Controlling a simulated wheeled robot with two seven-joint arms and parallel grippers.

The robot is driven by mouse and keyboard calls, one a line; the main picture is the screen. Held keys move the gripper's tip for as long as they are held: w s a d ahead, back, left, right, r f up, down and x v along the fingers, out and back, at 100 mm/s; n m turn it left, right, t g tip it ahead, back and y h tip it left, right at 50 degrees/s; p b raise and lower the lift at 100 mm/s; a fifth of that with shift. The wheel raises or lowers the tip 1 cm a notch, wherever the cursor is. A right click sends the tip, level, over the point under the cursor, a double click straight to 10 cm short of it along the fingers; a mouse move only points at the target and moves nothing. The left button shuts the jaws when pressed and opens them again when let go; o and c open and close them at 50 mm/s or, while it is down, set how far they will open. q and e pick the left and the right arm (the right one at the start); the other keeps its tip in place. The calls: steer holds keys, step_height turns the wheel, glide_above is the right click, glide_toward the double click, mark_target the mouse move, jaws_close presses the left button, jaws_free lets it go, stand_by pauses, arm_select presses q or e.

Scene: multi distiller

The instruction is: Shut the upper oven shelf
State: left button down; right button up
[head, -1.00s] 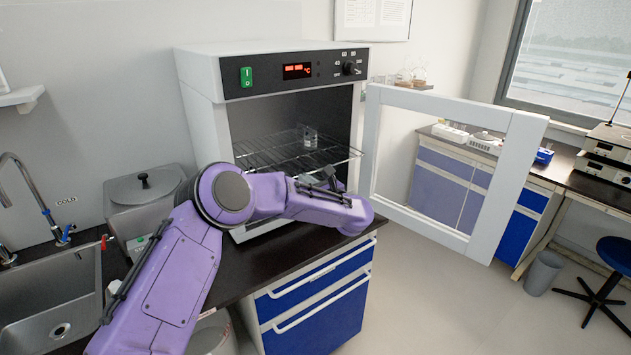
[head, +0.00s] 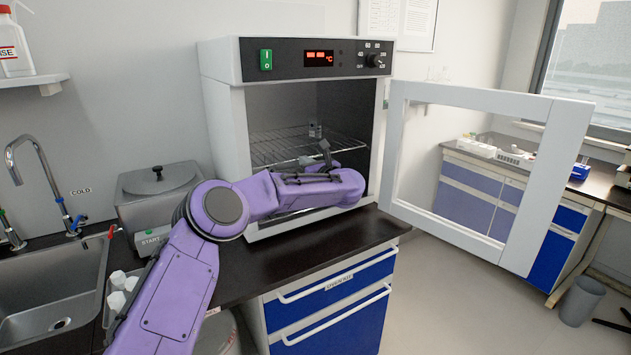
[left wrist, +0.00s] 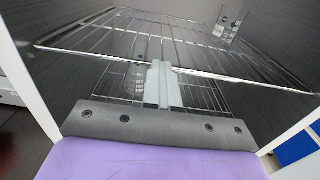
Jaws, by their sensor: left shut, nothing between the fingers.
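The upper oven shelf (head: 290,148) is a wire rack inside the open oven (head: 222,130), its front edge near the oven mouth. It also shows in the left wrist view (left wrist: 110,42), its bright front bar crossing above my gripper. A clear glass vessel (head: 315,130) stands toward the rack's back. My left gripper (head: 325,150) is at the oven mouth, shut and empty. In the left wrist view its pale fingers (left wrist: 161,85) reach up near the front bar; whether they touch it I cannot tell. My forearm hides part of the lower oven. My right gripper is not in view.
The oven door (head: 492,105) stands wide open to the right. A lower wire rack (left wrist: 200,95) shows below in the wrist view. A grey lidded bath (head: 158,192) and a sink (head: 50,300) are left of the oven. The dark counter front (head: 335,245) is clear.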

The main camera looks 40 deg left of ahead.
arm_select(q)
steer(key=shift+a+r, duration=0.2)
steer(key=shift+r, duration=0.05)
steer(key=b+v, duration=0.5)
steer(key=v, duration=0.9)
steer(key=shift+d+f, duration=0.25)
steer(key=shift+d, duration=0.05)
